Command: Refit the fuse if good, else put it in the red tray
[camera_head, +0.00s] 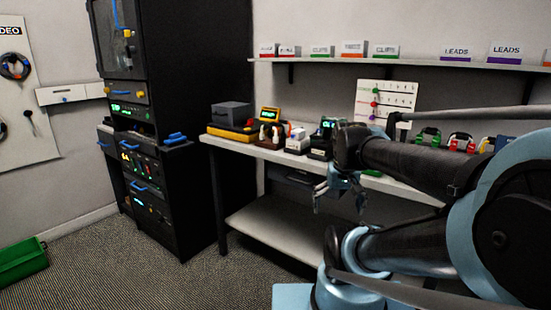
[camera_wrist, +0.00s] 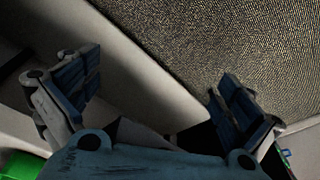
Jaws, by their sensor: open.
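My gripper (camera_head: 338,190) hangs in front of the workbench (camera_head: 225,143), below the level of its top. In the wrist view my gripper (camera_wrist: 155,95) is open and empty, its two blue-padded fingers wide apart over a pale surface and the carpet. I cannot make out a fuse in either view. No red tray can be told for certain; small devices on the bench are partly hidden by my arm.
A black equipment rack (camera_head: 150,180) with blue handles stands left of the bench. A green bin (camera_head: 22,260) lies on the floor at the far left. A shelf (camera_head: 420,62) with labelled boxes runs along the wall. Carpet (camera_head: 160,280) is clear in front of the rack.

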